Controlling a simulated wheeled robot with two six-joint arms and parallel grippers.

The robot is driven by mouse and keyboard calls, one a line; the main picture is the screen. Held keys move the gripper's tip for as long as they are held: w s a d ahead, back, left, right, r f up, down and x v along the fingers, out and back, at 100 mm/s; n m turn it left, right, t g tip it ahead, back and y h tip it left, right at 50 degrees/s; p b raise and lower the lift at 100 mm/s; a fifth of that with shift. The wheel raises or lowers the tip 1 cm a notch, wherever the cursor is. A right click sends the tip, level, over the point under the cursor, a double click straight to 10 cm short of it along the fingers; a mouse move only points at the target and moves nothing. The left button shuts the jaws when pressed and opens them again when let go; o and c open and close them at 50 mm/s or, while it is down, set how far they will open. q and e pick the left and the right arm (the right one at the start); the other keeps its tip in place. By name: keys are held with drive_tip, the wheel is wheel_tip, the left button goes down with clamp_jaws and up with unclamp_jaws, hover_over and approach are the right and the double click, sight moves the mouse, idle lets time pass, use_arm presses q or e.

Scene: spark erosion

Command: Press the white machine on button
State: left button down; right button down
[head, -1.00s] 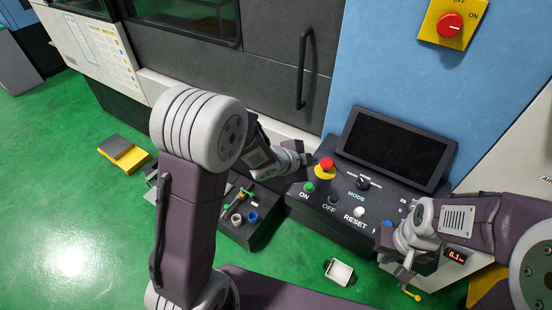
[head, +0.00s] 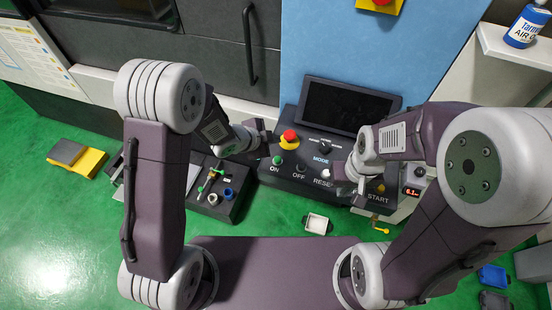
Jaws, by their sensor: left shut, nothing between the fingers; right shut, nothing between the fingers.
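The dark control panel (head: 282,183) carries a green button (head: 277,160) labelled ON. A black OFF button (head: 300,168) sits to its right. A red mushroom button (head: 289,137) on a yellow base stands behind them. My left gripper (head: 265,136) is shut and empty at the panel's left edge, just left of the red button and behind the ON button. My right gripper (head: 346,186) is shut and empty over the right part of the panel. It partly covers the RESET label. The yellow START button (head: 381,188) shows to its right.
A dark screen (head: 345,104) stands behind the panel. Another red knob on a yellow plate (head: 380,3) is at the top.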

use_arm(q)
drive_tip(key=b, duration=0.3)
hover_over(275, 160)
drive_tip(key=f, duration=0.4)
drive_tip(key=shift+s+d, duration=0.2)
drive_tip(key=shift+d, duration=0.05)
drive_tip(key=f+b, duration=0.3)
drive_tip(key=shift+w+a+f, duration=0.2)
drive_tip(key=shift+a+f, duration=0.1)
drive_tip(key=shift+f, duration=0.1)
drive_tip(key=shift+d+r, duration=0.1)
drive_tip(key=shift+s+d, duration=0.1)
drive_tip(key=shift+s, duration=0.05)
idle(0.6)
drive_tip(key=shift+f+b, duration=0.4)
drive_tip(key=shift+b, duration=0.2)
